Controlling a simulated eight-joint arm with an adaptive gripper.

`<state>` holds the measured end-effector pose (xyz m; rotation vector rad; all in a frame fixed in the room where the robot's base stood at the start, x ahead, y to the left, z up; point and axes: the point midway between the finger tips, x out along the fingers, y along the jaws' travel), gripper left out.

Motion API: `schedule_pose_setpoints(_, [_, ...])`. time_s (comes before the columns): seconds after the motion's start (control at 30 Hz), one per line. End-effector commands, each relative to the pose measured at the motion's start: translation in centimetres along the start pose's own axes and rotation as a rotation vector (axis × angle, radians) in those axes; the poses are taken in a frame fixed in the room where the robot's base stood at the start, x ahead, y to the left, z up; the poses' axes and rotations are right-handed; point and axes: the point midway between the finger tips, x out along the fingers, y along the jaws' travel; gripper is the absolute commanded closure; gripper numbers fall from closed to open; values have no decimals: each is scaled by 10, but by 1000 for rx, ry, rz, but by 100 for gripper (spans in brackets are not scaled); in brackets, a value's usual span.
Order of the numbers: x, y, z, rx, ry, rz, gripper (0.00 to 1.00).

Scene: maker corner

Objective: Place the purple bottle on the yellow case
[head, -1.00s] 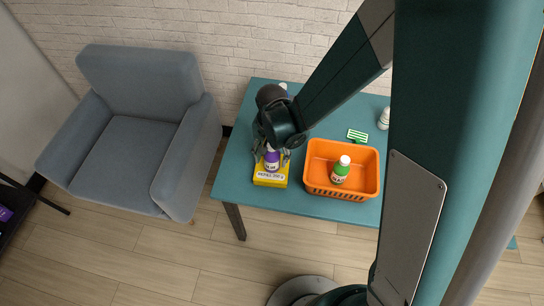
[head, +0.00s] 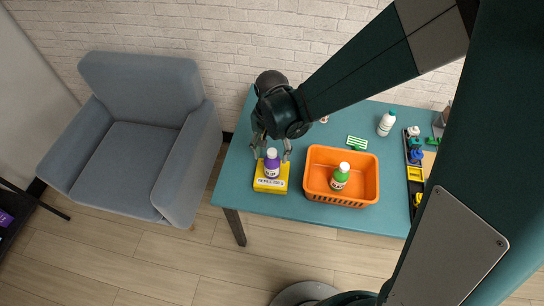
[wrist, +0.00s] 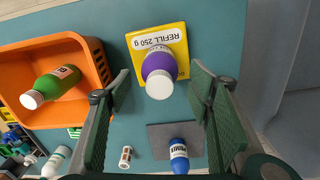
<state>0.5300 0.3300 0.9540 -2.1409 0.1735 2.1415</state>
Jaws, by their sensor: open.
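The purple bottle (head: 271,164) with a white cap stands upright on the yellow case (head: 271,185), which lies near the front left of the teal table. In the wrist view the purple bottle (wrist: 158,70) rests on the yellow case (wrist: 172,37), whose label reads "REFILL 250 g". My gripper (head: 271,150) is open above and behind the bottle in the head view. In the wrist view its two fingers (wrist: 160,105) are spread wide on either side, apart from the bottle.
An orange basket (head: 313,183) holding a green bottle (head: 340,176) stands right of the case. A white bottle (head: 386,123) and a green brush (head: 356,143) are behind it. A blue bottle (wrist: 179,155) stands on a grey mat (wrist: 160,142). A grey armchair (head: 140,140) is left of the table.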

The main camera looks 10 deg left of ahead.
Motion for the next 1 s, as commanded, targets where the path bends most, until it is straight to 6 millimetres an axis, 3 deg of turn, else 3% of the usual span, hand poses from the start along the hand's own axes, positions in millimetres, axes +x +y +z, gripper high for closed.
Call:
schedule_pose_setpoints(0.4, [-42,0,0,0,0,0,49])
schedule_pose_setpoints(1.0, [-50,0,0,0,0,0,49])
